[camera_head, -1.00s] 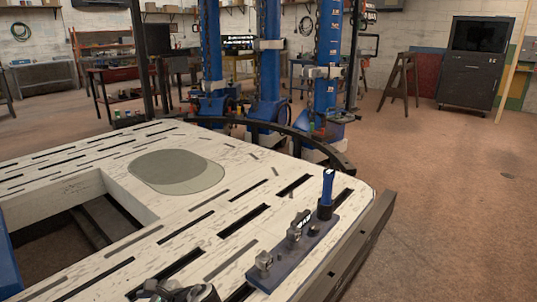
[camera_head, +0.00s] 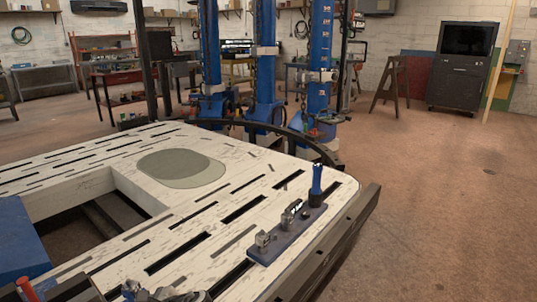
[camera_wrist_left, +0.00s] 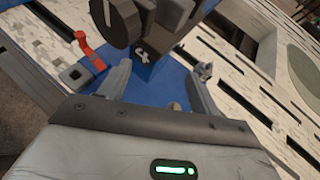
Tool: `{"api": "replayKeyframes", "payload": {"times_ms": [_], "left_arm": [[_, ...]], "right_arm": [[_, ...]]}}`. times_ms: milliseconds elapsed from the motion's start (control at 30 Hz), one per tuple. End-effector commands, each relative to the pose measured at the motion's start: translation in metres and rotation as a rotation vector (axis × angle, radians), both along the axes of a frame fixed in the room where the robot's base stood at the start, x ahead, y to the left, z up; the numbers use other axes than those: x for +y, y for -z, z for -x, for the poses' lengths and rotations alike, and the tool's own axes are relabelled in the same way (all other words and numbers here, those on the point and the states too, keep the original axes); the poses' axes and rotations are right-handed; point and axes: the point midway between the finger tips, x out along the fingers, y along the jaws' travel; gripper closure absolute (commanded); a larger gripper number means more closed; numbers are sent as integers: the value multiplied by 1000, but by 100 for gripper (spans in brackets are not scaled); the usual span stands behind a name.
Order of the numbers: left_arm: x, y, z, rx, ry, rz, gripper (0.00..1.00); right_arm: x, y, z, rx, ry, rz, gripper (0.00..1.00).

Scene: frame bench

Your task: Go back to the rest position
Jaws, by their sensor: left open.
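My left gripper (camera_wrist_left: 160,88) shows in the left wrist view with its two grey fingers apart. A blue surface (camera_wrist_left: 165,78) shows between and beyond the fingers, and I see nothing held there. A dark grey clamp-like part (camera_wrist_left: 118,22) with a round disc stands just beyond the fingers; I cannot tell if they touch it. A red lever (camera_wrist_left: 88,50) lies to the left. In the head view no gripper can be clearly made out. My right gripper is not in view.
The slotted white frame bench (camera_head: 190,235) fills the lower left of the head view. A tool rack with a blue-handled tool (camera_head: 316,182) stands near its right edge. A blue block (camera_head: 20,240) is at far left. Open floor (camera_head: 440,210) lies to the right.

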Motion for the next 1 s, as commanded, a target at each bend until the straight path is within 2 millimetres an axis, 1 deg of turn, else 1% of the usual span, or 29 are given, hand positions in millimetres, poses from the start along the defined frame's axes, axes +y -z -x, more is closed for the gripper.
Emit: {"api": "replayKeyframes", "payload": {"times_ms": [33,267,400,467,533,567,600,667,700,800,900,1000], "left_arm": [[0,6,7,-41,1,47,37],[-14,38,33,-266,-19,312,37],[-30,51,55,-431,-58,524,37],[-42,53,68,-517,-90,643,37],[-59,50,87,-636,-147,818,37],[-68,45,97,-695,-184,910,37],[-82,35,110,-775,-243,1043,37],[-105,13,132,-889,-352,1254,37],[-119,-4,144,-953,-433,1388,37],[-145,-46,169,-1064,-626,1659,37],[-159,-78,183,-1119,-771,1827,37],[-166,-94,190,-1142,-854,1912,37]], "right_arm": [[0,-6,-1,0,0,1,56],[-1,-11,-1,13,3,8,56],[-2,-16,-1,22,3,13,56],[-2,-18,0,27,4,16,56],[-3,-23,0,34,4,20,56],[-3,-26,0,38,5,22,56],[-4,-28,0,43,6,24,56],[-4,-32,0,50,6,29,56],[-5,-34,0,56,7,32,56],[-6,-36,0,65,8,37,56],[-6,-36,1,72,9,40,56],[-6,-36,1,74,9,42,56]]}}
